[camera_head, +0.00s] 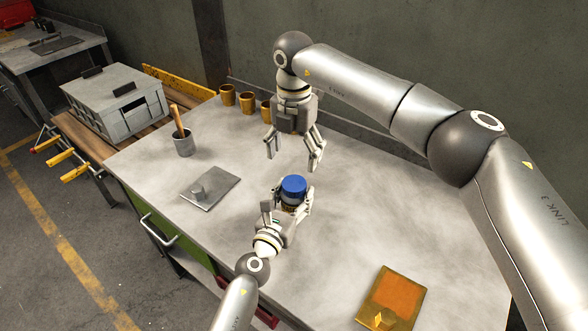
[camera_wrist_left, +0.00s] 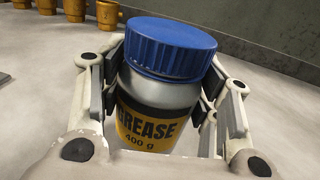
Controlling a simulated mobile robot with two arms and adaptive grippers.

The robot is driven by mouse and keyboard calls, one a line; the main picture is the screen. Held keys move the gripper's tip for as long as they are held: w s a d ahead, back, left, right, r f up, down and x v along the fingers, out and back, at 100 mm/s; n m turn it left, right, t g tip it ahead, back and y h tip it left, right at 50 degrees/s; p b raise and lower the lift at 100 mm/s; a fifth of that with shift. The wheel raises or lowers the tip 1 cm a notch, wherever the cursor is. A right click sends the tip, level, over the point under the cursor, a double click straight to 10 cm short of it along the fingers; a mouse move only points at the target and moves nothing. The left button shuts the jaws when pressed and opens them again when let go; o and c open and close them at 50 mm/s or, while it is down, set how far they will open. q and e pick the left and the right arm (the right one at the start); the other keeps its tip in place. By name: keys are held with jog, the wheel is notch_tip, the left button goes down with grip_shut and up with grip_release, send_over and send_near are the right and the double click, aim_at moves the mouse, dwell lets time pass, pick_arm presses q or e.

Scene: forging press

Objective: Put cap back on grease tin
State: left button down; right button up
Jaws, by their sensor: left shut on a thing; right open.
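The grease tin (camera_wrist_left: 150,125) is a silver can with a black and yellow GREASE 400 g label. It stands between the fingers of my left gripper (camera_head: 288,203), which is shut on its sides. The blue ribbed cap (camera_head: 293,187) sits on top of the tin, and it also shows in the left wrist view (camera_wrist_left: 170,45). The cap looks slightly offset to the right on the tin; I cannot tell whether it is fully seated. My right gripper (camera_head: 293,163) is open and empty, pointing down above and behind the cap, apart from it.
A grey plate with a small knob (camera_head: 210,190) and a grey cup with a wooden handle (camera_head: 183,143) are on the workbench (camera_head: 345,240) to the left. Several brass cups (camera_head: 247,102) line the back. An orange-topped plate (camera_head: 392,297) lies front right. The bench's right middle is clear.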

jog(key=shift+r, duration=1.7)
pick_arm(q)
jog(key=shift+c, duration=2)
grip_release()
jog(key=shift+s, duration=0.1)
jog(key=v, duration=1.1)
jog(key=shift+s+a, duration=0.15)
jog(key=shift+s, duration=0.2)
